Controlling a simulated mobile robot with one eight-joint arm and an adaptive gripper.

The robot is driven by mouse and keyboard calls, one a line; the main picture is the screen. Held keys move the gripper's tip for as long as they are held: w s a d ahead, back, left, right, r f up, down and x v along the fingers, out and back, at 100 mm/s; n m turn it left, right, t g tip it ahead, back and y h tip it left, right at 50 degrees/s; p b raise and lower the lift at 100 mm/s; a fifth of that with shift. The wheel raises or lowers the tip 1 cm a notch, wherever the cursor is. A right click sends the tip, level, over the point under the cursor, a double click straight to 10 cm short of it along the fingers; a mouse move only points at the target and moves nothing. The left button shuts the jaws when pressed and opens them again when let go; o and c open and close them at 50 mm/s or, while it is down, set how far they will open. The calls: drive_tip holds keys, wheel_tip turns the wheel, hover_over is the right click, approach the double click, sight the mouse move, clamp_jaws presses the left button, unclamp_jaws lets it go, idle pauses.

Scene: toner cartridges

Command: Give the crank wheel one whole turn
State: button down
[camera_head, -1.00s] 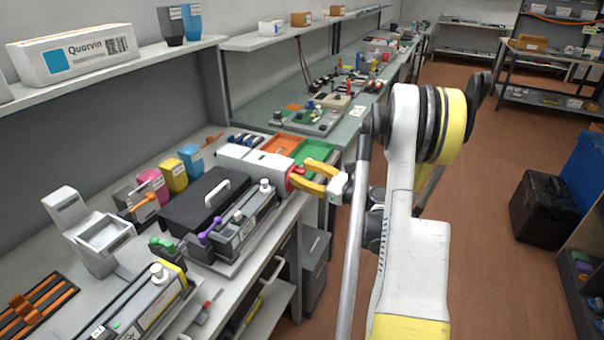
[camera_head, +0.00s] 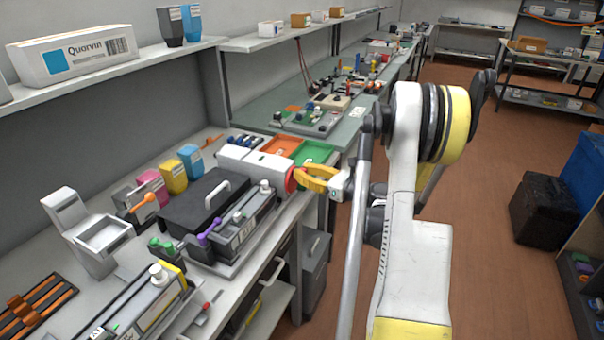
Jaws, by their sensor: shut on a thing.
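The crank wheel (camera_head: 291,180) is a red disc on the right-hand end of a white box-shaped unit (camera_head: 256,163) at the bench's front edge. My gripper (camera_head: 301,178) has yellow fingers and reaches the wheel from the right. It is shut on the wheel, with the fingertips at its right side. The fingers hide part of the wheel, and the exact contact is too small to see.
A black case (camera_head: 203,203) and a grey cartridge device (camera_head: 240,225) stand left of the wheel. Orange (camera_head: 283,148) and green (camera_head: 314,152) trays lie behind it. Coloured toner bottles (camera_head: 173,178) stand farther left.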

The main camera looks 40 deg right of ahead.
sight(297, 182)
drive_tip(key=m, duration=0.3)
drive_tip(key=d+f+m+g+y+b, duration=0.1)
drive_tip(key=m, duration=0.3)
drive_tip(key=w+d+f+m+g, duration=0.1)
drive_tip(key=m, duration=0.2)
drive_tip(key=shift+d+f+y+b, duration=0.15)
drive_tip(key=shift+f+y+b, duration=0.15)
drive_tip(key=shift+b, duration=0.1)
drive_tip(key=m, duration=0.1)
drive_tip(key=f+m, duration=0.1)
drive_tip(key=m, duration=0.1)
drive_tip(key=m+y+b, duration=0.1)
drive_tip(key=shift+f+m+g, duration=0.25)
drive_tip(key=shift+m+g, duration=0.05)
drive_tip(key=shift+m, duration=0.1)
drive_tip(key=m, duration=0.1)
drive_tip(key=f+m+y+b, duration=0.1)
drive_tip(key=shift+s+m, duration=0.1)
drive_tip(key=shift+m, duration=0.3)
drive_tip(key=shift+s+a+f+m+y+b, duration=0.1)
drive_tip(key=shift+a+m+y+b, duration=0.1)
drive_tip(key=shift+m, duration=0.35)
drive_tip(key=shift+a+f+m+y+b, duration=0.1)
drive_tip(key=shift+m+y, duration=0.1)
drive_tip(key=shift+m, duration=0.35)
drive_tip(key=c, duration=1.3)
unclamp_jaws()
drive_tip(key=shift+o, duration=0.2)
